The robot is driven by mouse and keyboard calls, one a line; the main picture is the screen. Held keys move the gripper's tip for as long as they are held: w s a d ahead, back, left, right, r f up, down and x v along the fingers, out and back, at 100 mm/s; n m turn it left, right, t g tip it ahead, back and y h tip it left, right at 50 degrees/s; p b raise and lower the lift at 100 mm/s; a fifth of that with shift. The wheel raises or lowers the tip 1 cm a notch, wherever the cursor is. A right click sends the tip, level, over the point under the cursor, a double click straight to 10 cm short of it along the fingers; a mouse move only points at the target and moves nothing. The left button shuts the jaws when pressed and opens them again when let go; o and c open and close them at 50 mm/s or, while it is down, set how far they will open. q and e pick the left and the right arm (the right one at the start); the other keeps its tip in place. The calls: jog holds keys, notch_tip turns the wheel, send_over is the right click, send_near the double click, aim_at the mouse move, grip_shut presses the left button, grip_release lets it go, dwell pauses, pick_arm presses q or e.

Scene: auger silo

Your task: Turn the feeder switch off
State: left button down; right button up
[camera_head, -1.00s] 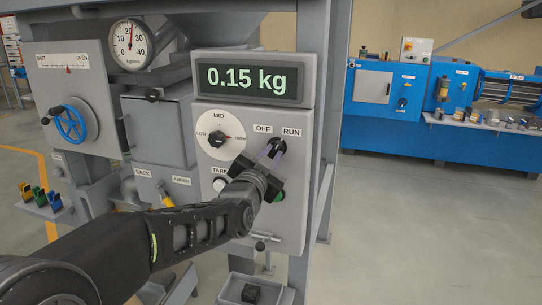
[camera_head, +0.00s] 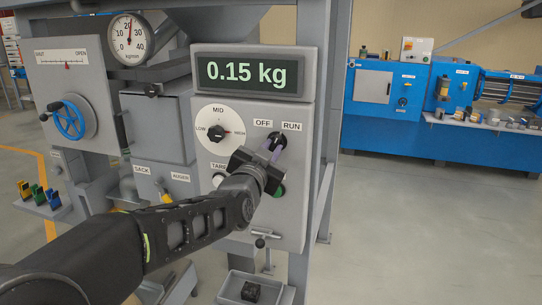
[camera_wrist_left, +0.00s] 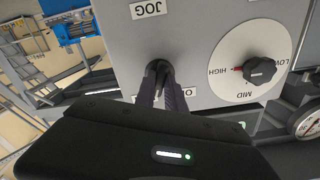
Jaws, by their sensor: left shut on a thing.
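The feeder switch (camera_head: 280,139) is a dark lever switch on the grey control panel, below the OFF and RUN labels. It also shows in the left wrist view (camera_wrist_left: 158,67) as a dark piece at the fingertips. My left gripper (camera_head: 271,150) reaches in from the lower left and is shut on the switch lever. In the left wrist view its two fingers (camera_wrist_left: 163,84) meet at the switch. The fingers hide most of the lever, so its exact angle is hard to tell. My right gripper is not in view.
The weight display (camera_head: 248,74) above reads 0.15 kg. A LOW-MID-HIGH dial (camera_head: 217,133) sits left of the switch. A tray (camera_head: 235,287) with a dark block stands below. A blue machine (camera_head: 385,95) stands behind at right.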

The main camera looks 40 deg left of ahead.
pick_arm(q)
jog(key=n+b, duration=0.2)
jog(key=shift+f+b, duration=0.3)
jog(key=shift+b, duration=0.05)
jog(key=n+b, duration=0.2)
jog(key=n, duration=0.1)
jog(key=n+b, duration=0.1)
jog(key=n, duration=0.1)
jog(key=shift+r+n, duration=0.15)
jog(key=shift+n, duration=0.15)
jog(key=shift+r+n+b, duration=0.1)
jog(key=shift+n+b, duration=0.5)
jog(key=shift+n, duration=0.7)
jog(key=c, duration=1.4)
grip_release()
jog(key=b+v, duration=0.1)
jog(key=v, duration=0.6)
jog(key=shift+s+d, duration=0.2)
jog(key=shift+s, duration=0.15)
